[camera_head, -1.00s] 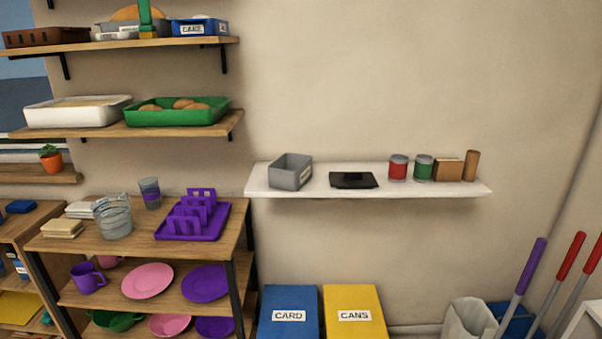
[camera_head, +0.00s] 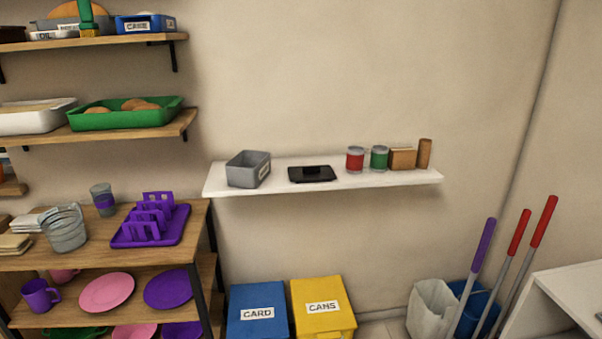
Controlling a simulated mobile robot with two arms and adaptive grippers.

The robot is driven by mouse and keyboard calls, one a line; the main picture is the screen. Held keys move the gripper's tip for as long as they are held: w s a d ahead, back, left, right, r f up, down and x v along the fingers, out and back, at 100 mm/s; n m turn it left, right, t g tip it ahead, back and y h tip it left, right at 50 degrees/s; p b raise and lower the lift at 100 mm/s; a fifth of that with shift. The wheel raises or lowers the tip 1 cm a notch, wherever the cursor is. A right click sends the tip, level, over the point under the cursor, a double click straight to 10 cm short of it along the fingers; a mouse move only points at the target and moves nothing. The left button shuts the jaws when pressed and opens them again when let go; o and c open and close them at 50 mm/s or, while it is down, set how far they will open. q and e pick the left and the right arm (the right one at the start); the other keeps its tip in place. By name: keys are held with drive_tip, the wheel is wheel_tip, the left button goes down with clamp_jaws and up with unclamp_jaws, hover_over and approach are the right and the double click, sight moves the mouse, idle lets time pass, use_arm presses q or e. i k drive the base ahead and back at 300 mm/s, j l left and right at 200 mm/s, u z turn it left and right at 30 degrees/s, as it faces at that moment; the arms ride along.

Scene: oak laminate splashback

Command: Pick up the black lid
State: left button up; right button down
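The black lid (camera_head: 312,174) lies flat on the white wall shelf (camera_head: 350,182), with a small raised handle on its top. It sits between a grey open box (camera_head: 248,169) on its left and a red can (camera_head: 355,160) on its right, apart from both. Neither of my grippers shows in the head view.
A green can (camera_head: 379,158), a brown block (camera_head: 403,159) and a brown cylinder (camera_head: 424,154) stand at the shelf's right. Below are a blue CARD bin (camera_head: 257,311) and a yellow CANS bin (camera_head: 322,307). A wooden rack (camera_head: 190,225) stands left; long handles (camera_head: 483,245) lean right.

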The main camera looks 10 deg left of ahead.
sight(301, 174)
drive_tip(key=i+j+z, duration=0.1)
drive_tip(key=j+z, duration=0.15)
drive_tip(key=z, duration=0.2)
drive_tip(key=j+z, duration=0.25)
drive_tip(key=z, duration=0.2)
drive_tip(key=j+z, duration=0.3)
drive_tip(key=z, duration=0.15)
drive_tip(key=i, duration=0.05)
